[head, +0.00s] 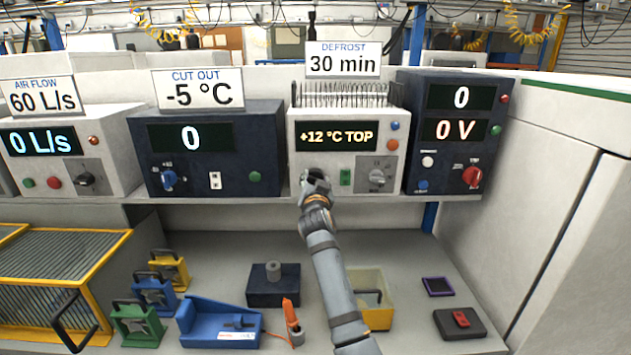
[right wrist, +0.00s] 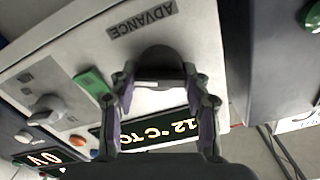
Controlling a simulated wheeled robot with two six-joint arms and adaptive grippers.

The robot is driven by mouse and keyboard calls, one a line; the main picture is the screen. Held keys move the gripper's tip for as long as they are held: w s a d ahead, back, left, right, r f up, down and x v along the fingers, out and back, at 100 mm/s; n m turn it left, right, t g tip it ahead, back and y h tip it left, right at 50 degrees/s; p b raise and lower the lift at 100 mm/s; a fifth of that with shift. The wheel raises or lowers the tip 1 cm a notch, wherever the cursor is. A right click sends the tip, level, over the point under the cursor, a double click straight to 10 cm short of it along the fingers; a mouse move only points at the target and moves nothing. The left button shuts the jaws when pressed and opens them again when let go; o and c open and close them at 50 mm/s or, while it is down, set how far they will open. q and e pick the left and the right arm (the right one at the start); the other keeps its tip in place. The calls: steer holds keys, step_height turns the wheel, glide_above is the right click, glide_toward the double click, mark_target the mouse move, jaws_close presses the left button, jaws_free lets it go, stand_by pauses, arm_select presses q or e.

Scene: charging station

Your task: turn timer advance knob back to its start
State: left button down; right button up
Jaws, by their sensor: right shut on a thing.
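The white defrost timer unit (head: 345,150) stands on the shelf, its display reading "+12 °C TOP" under a "DEFROST 30 min" sign (head: 343,59). My right gripper (head: 316,178) is at the lower left of its front panel. In the right wrist view, which is upside down, the dark advance knob (right wrist: 162,62) sits by the "ADVANCE" label (right wrist: 142,19). My right gripper (right wrist: 162,82) is shut on this knob, one finger on each side. In the head view the gripper hides the knob. The knob's exact angle is unclear. My left gripper is not in view.
Right of the gripper on the same panel are a green switch (head: 345,178) and a grey dial (head: 377,175). Dark units stand close on both sides, the cut-out unit (head: 220,150) and the voltage unit (head: 455,135). Below, a yellow bin (head: 376,317) and blue holder (head: 215,322) lie on the bench.

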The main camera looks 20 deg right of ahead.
steer(key=n, duration=0.2)
steer(key=shift+n, duration=0.4)
steer(key=n+p, duration=0.1)
steer(key=n, duration=0.1)
steer(key=shift+n, duration=0.3)
steer(key=n+p, duration=0.2)
steer(key=n, duration=0.3)
steer(key=shift+r+n+p, duration=0.1)
steer(key=shift+n+p, duration=0.2)
steer(key=shift+p, duration=0.05)
steer(key=n+p, duration=0.1)
steer(key=n, duration=0.2)
steer(key=shift+a+n+p, duration=0.1)
steer(key=shift+n+p, duration=0.2)
steer(key=shift+p, duration=0.1)
steer(key=n+p, duration=0.2)
steer(key=n, duration=0.1)
steer(key=shift+n+p, duration=1.1)
steer(key=shift+n, duration=1.3)
steer(key=shift+f, duration=0.2)
